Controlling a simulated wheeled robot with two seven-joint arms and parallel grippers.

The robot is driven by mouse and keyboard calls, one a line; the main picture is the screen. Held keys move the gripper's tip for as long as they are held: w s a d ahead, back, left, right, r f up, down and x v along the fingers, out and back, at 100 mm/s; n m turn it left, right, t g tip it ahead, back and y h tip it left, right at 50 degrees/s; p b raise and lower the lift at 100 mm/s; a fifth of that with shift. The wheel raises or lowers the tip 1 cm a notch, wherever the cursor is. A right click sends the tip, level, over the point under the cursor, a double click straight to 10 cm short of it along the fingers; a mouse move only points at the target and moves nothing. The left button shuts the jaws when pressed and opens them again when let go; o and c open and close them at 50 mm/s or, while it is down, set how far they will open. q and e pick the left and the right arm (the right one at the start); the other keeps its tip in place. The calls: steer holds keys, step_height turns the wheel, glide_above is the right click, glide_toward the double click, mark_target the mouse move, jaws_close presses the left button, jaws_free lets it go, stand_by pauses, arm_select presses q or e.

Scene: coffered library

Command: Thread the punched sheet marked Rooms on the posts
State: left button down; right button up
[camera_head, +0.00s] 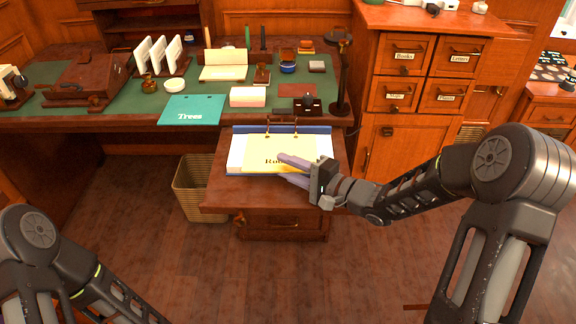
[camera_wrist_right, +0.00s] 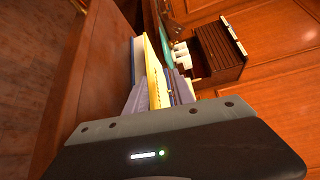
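The yellow sheet (camera_head: 262,157) marked "Ro…", the rest of the word covered by my finger, is over the open binder in the head view. The binder (camera_head: 236,160) has blue covers and white pages and lies on a small wooden stand. Two thin posts (camera_head: 267,128) rise near its far edge, just beyond the sheet's far edge; whether they pass through its holes I cannot tell. My right gripper (camera_head: 283,167) is shut on the sheet's near right part, one finger above and one below. The sheet also shows between the fingers in the right wrist view (camera_wrist_right: 152,60). My left gripper is out of view.
A teal sheet marked Trees (camera_head: 193,109) lies at the front edge of the desk (camera_head: 130,116). A wicker basket (camera_head: 190,190) stands left of the stand (camera_head: 222,192). A labelled drawer cabinet (camera_head: 390,140) stands to the right. Small items crowd the desk; the near floor is clear.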

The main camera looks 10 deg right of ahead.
steer(key=shift+s+a+p, duration=0.2)
steer(key=shift+s, duration=0.55)
steer(key=shift+s+a+p, duration=0.15)
steer(key=shift+s, duration=0.6)
steer(key=shift+s+a+p, duration=0.2)
steer(key=shift+s, duration=0.55)
steer(key=shift+s, duration=0.1)
steer(key=p+v, duration=0.1)
steer(key=v, duration=0.6)
steer(key=shift+s+d, duration=0.25)
steer(key=shift+s, duration=0.05)
